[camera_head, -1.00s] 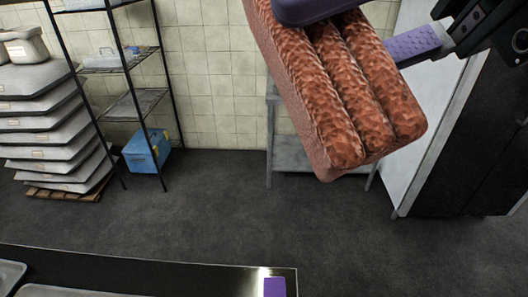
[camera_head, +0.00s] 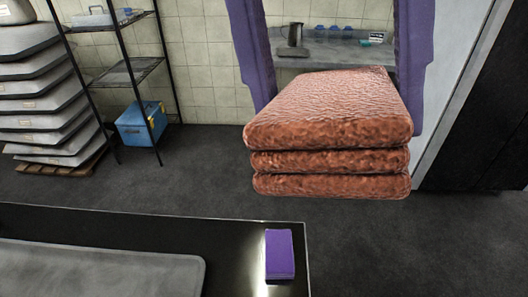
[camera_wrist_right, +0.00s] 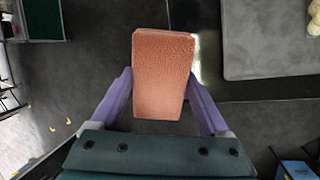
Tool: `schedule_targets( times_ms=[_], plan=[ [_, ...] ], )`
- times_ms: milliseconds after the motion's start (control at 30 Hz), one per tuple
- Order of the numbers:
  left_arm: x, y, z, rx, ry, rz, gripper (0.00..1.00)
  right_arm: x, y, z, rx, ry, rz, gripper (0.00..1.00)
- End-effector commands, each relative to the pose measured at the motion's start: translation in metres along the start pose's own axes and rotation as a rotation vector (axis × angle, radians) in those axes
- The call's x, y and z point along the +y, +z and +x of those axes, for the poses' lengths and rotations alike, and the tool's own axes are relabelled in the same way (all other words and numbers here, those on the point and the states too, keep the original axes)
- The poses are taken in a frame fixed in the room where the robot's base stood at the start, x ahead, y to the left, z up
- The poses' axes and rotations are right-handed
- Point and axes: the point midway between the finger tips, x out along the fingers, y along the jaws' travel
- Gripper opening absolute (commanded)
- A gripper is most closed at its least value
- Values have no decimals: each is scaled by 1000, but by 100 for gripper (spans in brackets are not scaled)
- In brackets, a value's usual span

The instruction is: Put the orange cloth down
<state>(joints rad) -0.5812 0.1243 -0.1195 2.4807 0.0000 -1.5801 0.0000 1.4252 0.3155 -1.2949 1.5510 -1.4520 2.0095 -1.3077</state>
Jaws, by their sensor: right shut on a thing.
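The orange cloth (camera_head: 330,130) is a thick folded stack of three layers, held level in the air in the head view. My right gripper (camera_head: 335,112) has its purple fingers on the left and right sides of the cloth and is shut on it. In the right wrist view the cloth (camera_wrist_right: 163,75) also sits between the two purple fingers. Its far end shows close to the dark counter's edge there, but its height above the counter is unclear.
A black counter (camera_head: 225,222) spans the lower left, with a grey tray (camera_head: 100,270) on it. Behind are a wire shelf (camera_head: 130,72), a blue box (camera_head: 141,125), stacked trays (camera_head: 40,100) and a grey back table (camera_head: 335,52).

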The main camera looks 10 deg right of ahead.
Motion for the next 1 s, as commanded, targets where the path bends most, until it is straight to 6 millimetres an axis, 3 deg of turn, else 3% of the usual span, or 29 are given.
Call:
schedule_targets(
  times_ms=[33, 300, 667, 1000],
  plan=[
    [1, 6, 19, 0, 1, -1, 0, 0, -10, 19, 39, -16, -62, 27],
    [5, 19, 61, 2, 7, -8, 0, 13, -52, 56, 184, -109, -343, 27],
    [6, 32, 102, 2, 7, -7, 0, 36, -96, 78, 272, -203, -542, 27],
    [5, 33, 106, 1, 2, -2, 0, 22, -92, 93, 220, -242, -160, 27]
  ],
)
